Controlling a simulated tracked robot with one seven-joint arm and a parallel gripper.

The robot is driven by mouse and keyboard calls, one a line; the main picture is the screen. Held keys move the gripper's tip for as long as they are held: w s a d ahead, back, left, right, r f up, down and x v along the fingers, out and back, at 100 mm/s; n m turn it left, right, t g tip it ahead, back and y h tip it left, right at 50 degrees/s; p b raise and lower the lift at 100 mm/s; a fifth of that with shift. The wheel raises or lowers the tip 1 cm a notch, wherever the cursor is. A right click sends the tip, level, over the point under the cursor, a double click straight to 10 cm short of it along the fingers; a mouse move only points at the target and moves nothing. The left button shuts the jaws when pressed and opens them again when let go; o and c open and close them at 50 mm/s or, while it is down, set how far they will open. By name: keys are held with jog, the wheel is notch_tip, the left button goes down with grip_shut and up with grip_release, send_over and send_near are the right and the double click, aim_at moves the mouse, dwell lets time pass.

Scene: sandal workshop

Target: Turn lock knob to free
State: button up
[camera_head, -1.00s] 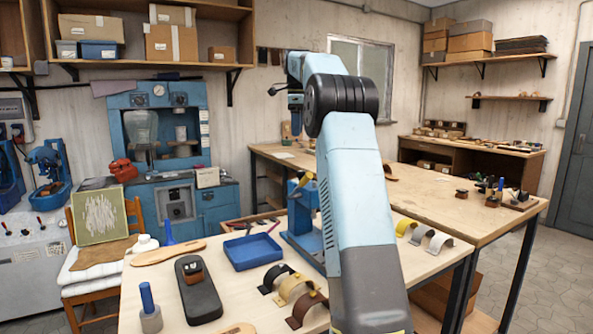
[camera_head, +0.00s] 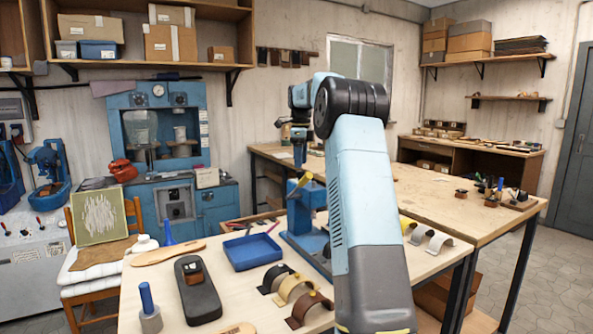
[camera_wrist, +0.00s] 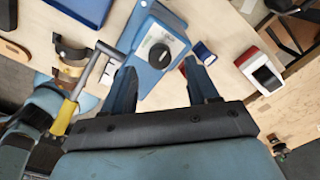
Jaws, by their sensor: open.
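The lock knob (camera_wrist: 159,55) is a black round knob with a light mark, on a pale disc on top of a blue bench machine (camera_wrist: 150,78). In the head view the blue machine (camera_head: 305,222) stands on the workbench, partly hidden by my arm. My gripper (camera_wrist: 159,66) is open, its two dark fingers apart on either side of the knob in the wrist view. I cannot tell its height above the knob, and nothing is between the fingers but the view of the machine. In the head view my gripper (camera_head: 299,158) hangs over the machine, fingertips small.
A lever with a yellow handle (camera_wrist: 64,117) sticks out from the machine beside my left finger. A blue tray (camera_head: 252,251) and curved straps (camera_head: 293,288) lie on the bench (camera_head: 240,310). A red and white object (camera_wrist: 260,72) is right of the machine in the wrist view.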

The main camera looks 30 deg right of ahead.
aim_at(300, 176)
jog(key=shift+f, duration=1.95)
